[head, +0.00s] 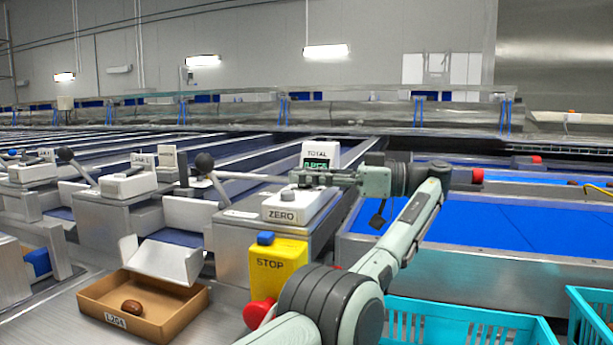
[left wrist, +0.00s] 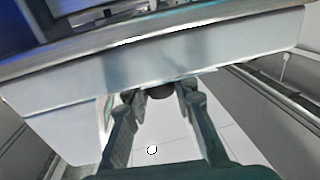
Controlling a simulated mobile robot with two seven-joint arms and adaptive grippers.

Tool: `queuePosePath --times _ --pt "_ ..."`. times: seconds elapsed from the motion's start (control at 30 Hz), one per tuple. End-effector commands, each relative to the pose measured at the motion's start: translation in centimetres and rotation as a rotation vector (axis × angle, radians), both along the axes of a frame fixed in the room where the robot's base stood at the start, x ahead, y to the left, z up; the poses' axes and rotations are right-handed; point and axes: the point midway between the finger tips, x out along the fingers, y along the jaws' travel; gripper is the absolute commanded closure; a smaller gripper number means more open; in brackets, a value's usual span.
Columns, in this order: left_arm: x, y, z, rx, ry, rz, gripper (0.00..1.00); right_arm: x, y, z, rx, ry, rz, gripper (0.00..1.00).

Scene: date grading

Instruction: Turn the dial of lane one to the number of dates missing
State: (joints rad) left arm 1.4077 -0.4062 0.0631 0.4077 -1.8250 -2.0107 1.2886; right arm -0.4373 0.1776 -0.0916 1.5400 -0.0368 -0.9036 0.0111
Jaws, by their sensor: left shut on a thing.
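My left gripper (head: 298,178) comes in from the right above the white ZERO box (head: 295,206). In the left wrist view its two fingers (left wrist: 161,92) are shut around a dark round knob (left wrist: 162,91), partly hidden by them. I cannot tell from the head view which control this is. A black ball-topped lever (head: 204,162) stands left of the fingertips. A brown cardboard tray (head: 170,308) with a label holds one brown date (head: 131,307). The TOTAL display (head: 319,163) has green characters too small to read. My right gripper is not in view.
A yellow STOP box (head: 275,266) with a blue top and a red button stands below the ZERO box. Another ball-topped lever (head: 65,155) is at the left. Turquoise crates (head: 460,323) stand at the lower right, in front of a blue belt (head: 500,225).

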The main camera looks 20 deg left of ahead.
Motion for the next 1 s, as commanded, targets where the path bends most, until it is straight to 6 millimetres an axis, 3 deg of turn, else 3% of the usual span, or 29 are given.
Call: queuePosePath --times 0.17,0.2,0.37,1.0 --pt "0.0 0.0 0.02 -0.001 -0.001 0.0 1.0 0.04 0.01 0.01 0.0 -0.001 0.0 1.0" --pt "0.0 0.0 0.02 -0.001 -0.001 0.0 0.72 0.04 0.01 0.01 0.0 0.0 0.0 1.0" --pt "0.0 0.0 0.01 0.0 0.0 0.0 0.53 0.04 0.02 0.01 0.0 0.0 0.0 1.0" --pt "0.0 0.03 -0.15 -0.001 -0.002 -0.019 0.53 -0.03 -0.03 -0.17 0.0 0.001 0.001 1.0"
